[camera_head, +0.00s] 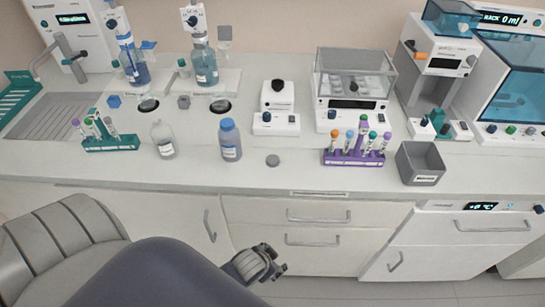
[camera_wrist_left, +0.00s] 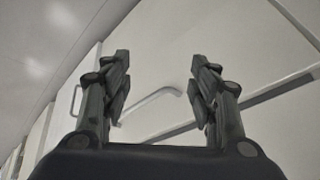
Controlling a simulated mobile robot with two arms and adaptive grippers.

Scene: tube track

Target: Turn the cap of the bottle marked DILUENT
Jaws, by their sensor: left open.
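A bottle with a blue cap (camera_head: 227,124) and bluish contents (camera_head: 231,146) stands upright near the front of the counter. A clear bottle (camera_head: 162,140) stands to its left, with no coloured cap visible. Both carry white labels too small to read, so I cannot tell which is marked DILUENT. My left gripper (camera_head: 268,262) is in front of the drawers, below the counter's edge and well apart from both bottles. In the left wrist view its two fingers (camera_wrist_left: 160,85) are spread with nothing between them. My right gripper is not in view.
A grey disc (camera_head: 272,160) lies right of the blue-capped bottle. A purple tube rack (camera_head: 352,158) and a grey bin (camera_head: 420,163) stand further right; a green tube rack (camera_head: 110,143) stands left. Machines line the back. Drawer handles (camera_head: 313,218) stick out below. The counter's front strip is mostly clear.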

